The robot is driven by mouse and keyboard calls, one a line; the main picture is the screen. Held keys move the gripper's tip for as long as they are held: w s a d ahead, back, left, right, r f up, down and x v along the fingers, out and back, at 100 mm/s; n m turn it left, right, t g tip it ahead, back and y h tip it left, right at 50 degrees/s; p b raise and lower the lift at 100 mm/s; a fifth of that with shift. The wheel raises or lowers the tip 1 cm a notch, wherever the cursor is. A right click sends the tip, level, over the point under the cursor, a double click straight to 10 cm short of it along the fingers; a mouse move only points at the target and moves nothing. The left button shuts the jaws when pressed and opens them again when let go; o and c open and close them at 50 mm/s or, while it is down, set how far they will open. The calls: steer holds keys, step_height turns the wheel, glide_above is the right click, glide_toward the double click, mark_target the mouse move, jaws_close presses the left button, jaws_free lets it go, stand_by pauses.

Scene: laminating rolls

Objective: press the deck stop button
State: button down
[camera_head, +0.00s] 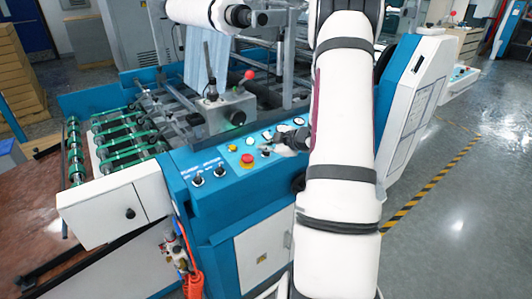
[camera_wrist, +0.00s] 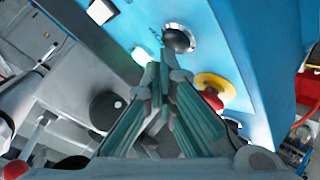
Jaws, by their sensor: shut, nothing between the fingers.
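The blue control panel (camera_head: 210,162) carries several buttons, with labels too small to read, so I cannot tell which is the deck stop button. A red mushroom button on a yellow collar (camera_head: 247,160) also shows in the wrist view (camera_wrist: 212,90), right of the fingers and partly hidden by them. My gripper (camera_head: 268,150) is shut and empty, just right of it over the panel. In the wrist view, my gripper's green fingertips (camera_wrist: 167,70) point at the panel, close to a dark metal-ringed button (camera_wrist: 178,40) and a green-lit button (camera_wrist: 142,56). Contact cannot be told.
Two black knobs (camera_head: 197,180) are at the panel's left. A grey box with a red-knobbed lever (camera_head: 224,108) stands behind the buttons. Green-ringed rollers (camera_head: 120,140) lie farther left. A white side cover (camera_head: 412,90) is right of my arm. Open floor (camera_head: 450,190) lies right.

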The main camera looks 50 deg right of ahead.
steer(key=shift+w+f, duration=0.1)
steer(key=shift+f, duration=0.3)
stand_by(0.3)
steer(key=shift+r, duration=0.1)
steer(key=shift+s+r+p, duration=0.2)
steer(key=shift+r+p, duration=0.55)
steer(key=r+p, duration=0.2)
steer(key=s+r+p, duration=0.1)
steer(key=r+p, duration=0.1)
steer(key=shift+a+r, duration=0.15)
steer(key=shift+r, duration=0.25)
stand_by(0.4)
stand_by(0.6)
